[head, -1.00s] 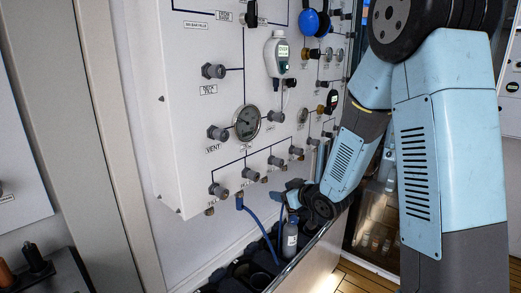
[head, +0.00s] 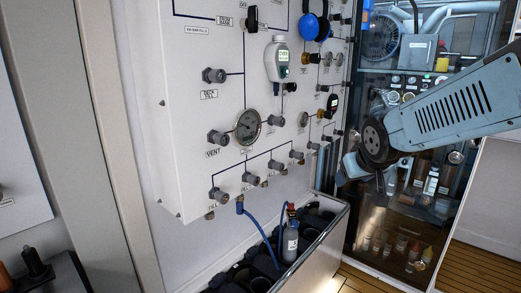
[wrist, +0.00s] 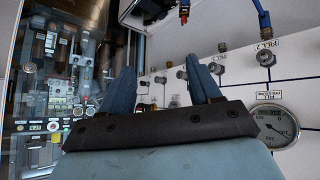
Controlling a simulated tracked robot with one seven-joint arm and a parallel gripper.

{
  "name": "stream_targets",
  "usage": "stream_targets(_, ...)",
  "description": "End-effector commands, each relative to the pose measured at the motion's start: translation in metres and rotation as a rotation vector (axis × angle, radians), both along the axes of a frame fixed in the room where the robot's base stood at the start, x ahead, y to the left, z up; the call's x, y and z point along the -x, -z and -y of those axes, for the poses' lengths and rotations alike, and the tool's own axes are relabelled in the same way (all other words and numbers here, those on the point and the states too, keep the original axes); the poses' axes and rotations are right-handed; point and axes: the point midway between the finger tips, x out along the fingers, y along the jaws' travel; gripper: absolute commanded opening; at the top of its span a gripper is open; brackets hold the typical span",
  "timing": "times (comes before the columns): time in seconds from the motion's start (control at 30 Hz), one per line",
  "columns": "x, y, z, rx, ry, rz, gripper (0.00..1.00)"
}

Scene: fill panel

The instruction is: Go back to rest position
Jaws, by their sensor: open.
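My gripper (head: 350,170) is at the right of the fill panel (head: 185,130), raised above the right end of the bottle rack. In the wrist view its two blue fingers (wrist: 160,82) stand apart with nothing between them. A grey bottle (head: 290,242) with a reddish-brown top stands upright in the rack, clear of my gripper. A blue hose (head: 260,230) hangs from a fill port on the panel toward the rack; its lower end is hard to make out. The hose also shows at the top of the wrist view (wrist: 263,17).
The long rack (head: 325,243) of dark round holders runs below the panel. A glass-fronted cabinet (head: 365,225) stands close behind my gripper. Gauges, knobs and ports stick out of the panel. Wooden floor (head: 470,270) is open at the lower right.

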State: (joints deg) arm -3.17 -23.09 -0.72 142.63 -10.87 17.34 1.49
Motion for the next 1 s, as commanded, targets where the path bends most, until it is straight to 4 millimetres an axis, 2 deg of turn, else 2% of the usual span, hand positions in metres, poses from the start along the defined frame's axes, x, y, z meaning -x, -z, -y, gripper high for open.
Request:
stream_targets(0.03,0.015,-0.007,0.003,-0.009,0.021,-0.016,0.63)
stream_targets(0.3,0.098,-0.025,0.01,-0.072,0.106,-0.155,0.63)
stream_targets(0.5,0.144,-0.03,0.007,-0.112,0.131,-0.235,0.63)
stream_targets(0.67,0.159,-0.031,0.005,-0.125,0.136,-0.262,0.63)
stream_targets(1.0,0.16,-0.031,0.005,-0.126,0.137,-0.265,0.63)
